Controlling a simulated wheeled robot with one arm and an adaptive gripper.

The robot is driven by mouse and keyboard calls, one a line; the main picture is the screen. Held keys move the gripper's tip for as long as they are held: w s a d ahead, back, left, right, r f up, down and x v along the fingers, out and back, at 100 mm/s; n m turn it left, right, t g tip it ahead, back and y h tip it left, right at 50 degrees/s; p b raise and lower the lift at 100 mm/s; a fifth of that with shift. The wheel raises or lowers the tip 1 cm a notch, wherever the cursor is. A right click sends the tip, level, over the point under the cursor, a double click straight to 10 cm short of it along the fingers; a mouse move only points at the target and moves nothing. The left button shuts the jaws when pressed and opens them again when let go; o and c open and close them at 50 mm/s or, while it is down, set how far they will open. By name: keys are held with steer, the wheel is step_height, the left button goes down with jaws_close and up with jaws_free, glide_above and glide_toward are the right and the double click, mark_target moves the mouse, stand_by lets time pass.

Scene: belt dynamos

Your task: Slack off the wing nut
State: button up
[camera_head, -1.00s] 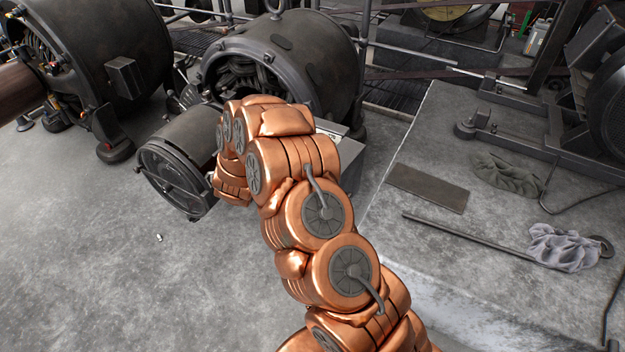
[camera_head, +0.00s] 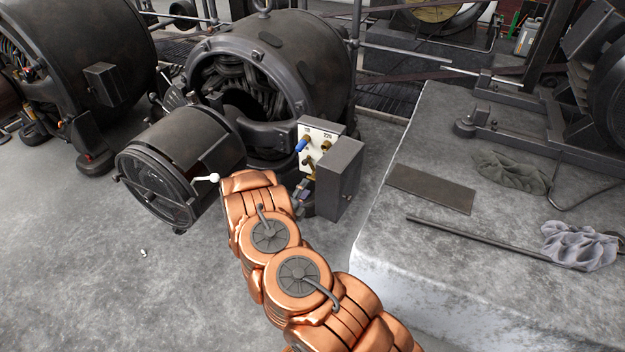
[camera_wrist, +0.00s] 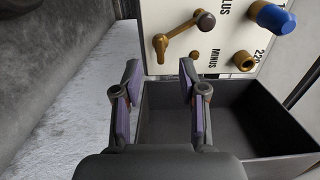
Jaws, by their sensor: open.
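A white terminal board (camera_head: 318,134) stands on the front of the middle dynamo. It also shows in the wrist view (camera_wrist: 222,42), marked PLUS, MINUS and 220. On it are a brass arm with a dark round end (camera_wrist: 183,34), a blue cap (camera_wrist: 270,17), a brass terminal (camera_wrist: 243,60) and a small brass stud (camera_wrist: 194,55). I cannot tell for sure which is the wing nut. My gripper (camera_wrist: 160,88) is open and empty, its purple pads apart, below the brass arm and short of the board. In the head view the gripper is mostly hidden by my arm.
A drum-shaped cover with a white knob (camera_head: 205,178) stands left. A concrete plinth (camera_head: 430,240) carries a rod, plate and rags.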

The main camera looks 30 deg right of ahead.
mark_target(312, 177)
steer(key=shift+b+x, duration=0.4)
steer(key=shift+x, duration=2.8)
steer(key=shift+w, duration=0.1)
steer(key=shift+c, duration=0.3)
jaws_close()
